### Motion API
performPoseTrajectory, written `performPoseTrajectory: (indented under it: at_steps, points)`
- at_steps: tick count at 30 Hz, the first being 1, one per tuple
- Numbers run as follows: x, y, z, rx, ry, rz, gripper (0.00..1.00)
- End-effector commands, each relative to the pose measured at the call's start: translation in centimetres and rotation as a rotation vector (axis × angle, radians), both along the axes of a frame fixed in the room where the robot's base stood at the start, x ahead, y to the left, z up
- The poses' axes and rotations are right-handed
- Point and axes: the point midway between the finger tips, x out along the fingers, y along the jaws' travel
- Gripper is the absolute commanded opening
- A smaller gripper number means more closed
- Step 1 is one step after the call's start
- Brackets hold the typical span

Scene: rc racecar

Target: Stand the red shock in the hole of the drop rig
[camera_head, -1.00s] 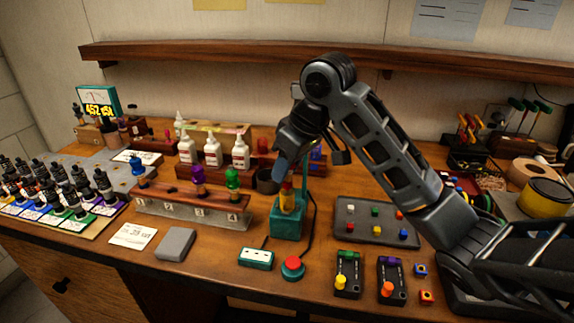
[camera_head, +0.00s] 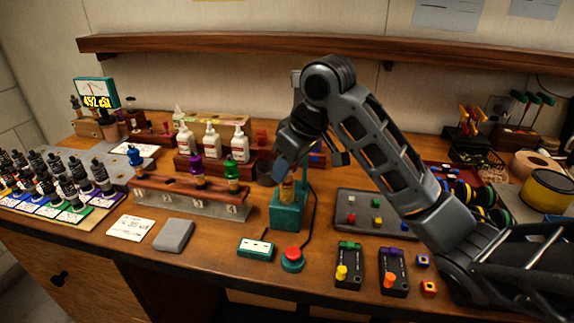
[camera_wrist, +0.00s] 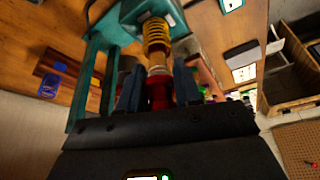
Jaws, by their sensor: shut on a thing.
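The red shock has a yellow spring (camera_wrist: 155,40) and a red end (camera_wrist: 158,92). In the wrist view my gripper (camera_wrist: 158,88) is shut on the red end, one blue finger on each side. In the head view my gripper (camera_head: 285,172) points down over the teal drop rig (camera_head: 287,216), and the shock (camera_head: 287,190) stands about upright below the fingers, inside the rig's frame. The rig's teal frame also shows in the wrist view (camera_wrist: 103,42), around the spring's far end. The hole is hidden, so I cannot tell how deep the shock sits.
A wooden rack (camera_head: 190,200) with blue, purple and green shocks stands left of the rig. A red button (camera_head: 292,256) and a teal box (camera_head: 255,249) lie in front. A grey tray (camera_head: 372,212) is to the right. White bottles (camera_head: 212,140) stand behind.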

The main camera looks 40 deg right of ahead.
Motion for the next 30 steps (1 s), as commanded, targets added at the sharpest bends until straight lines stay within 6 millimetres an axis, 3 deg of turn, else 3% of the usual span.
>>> performPoseTrajectory:
  at_steps: [30]
  points:
    - [0.0, 0.0, -2.9, 0.001, 0.000, -0.001, 0.03]
